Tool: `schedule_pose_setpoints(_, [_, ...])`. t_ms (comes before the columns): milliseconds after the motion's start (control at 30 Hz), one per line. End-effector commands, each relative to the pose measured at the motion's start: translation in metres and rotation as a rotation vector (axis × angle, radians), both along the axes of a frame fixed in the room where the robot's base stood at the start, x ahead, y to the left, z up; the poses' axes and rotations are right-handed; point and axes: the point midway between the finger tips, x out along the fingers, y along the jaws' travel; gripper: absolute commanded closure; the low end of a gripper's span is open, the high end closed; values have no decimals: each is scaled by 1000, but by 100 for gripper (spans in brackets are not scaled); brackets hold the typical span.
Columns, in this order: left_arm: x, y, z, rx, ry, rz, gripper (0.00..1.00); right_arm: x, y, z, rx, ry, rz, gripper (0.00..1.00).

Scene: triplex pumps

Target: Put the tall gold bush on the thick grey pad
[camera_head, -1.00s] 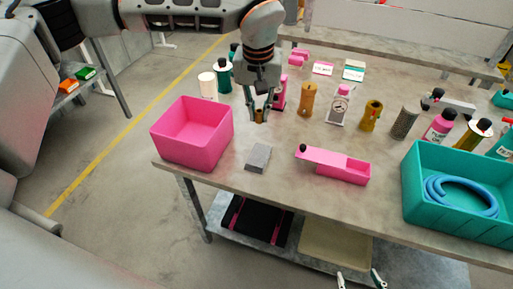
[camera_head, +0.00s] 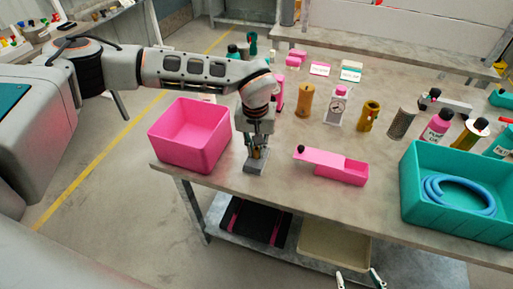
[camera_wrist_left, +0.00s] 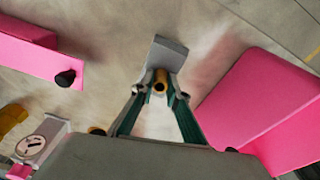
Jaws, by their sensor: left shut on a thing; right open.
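My left gripper (camera_head: 257,152) is shut on a small gold bush (camera_wrist_left: 161,79) in the head and left wrist views. The bush stands about upright between the fingertips, partly hidden by them. The thick grey pad (camera_head: 256,167) lies on the table right under the gripper; it also shows in the wrist view (camera_wrist_left: 166,51). The bush is over the pad or at it; I cannot tell whether its bottom touches. My right gripper (camera_head: 359,279) is open and empty at the bottom edge of the head view, in front of the table.
A pink bin (camera_head: 190,136) stands close left of the pad, and a pink tray (camera_head: 335,166) with a black knob to its right. A teal crate (camera_head: 455,222) holding a blue hose is at right. Several bottles and cylinders stand behind, including a tan cylinder (camera_head: 305,101).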

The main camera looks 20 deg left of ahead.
Motion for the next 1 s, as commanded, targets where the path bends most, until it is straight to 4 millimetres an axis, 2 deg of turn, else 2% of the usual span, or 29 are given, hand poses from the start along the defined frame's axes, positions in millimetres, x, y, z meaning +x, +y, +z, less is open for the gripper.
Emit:
schedule_pose_setpoints(300, [0,0,-2,0,-1,0,100,-1,0,-3,-1,4,0,41])
schedule_pose_setpoints(333, [0,0,-2,0,-1,0,78,-1,0,-3,-1,4,0,41])
schedule_pose_setpoints(367, [0,0,-2,0,-1,0,70,-1,0,-3,-1,4,0,41])
schedule_pose_setpoints(400, [0,0,-2,0,-1,0,69,-1,0,-3,-1,4,0,41])
schedule_pose_setpoints(767, [1,0,2,-1,-1,1,69,-1,0,-1,0,3,0,41])
schedule_pose_setpoints(867, [0,0,11,-1,-3,1,69,-1,0,-1,0,2,1,41])
schedule_pose_setpoints(1000, [-2,-1,35,-1,-5,0,69,0,0,-1,1,0,1,41])
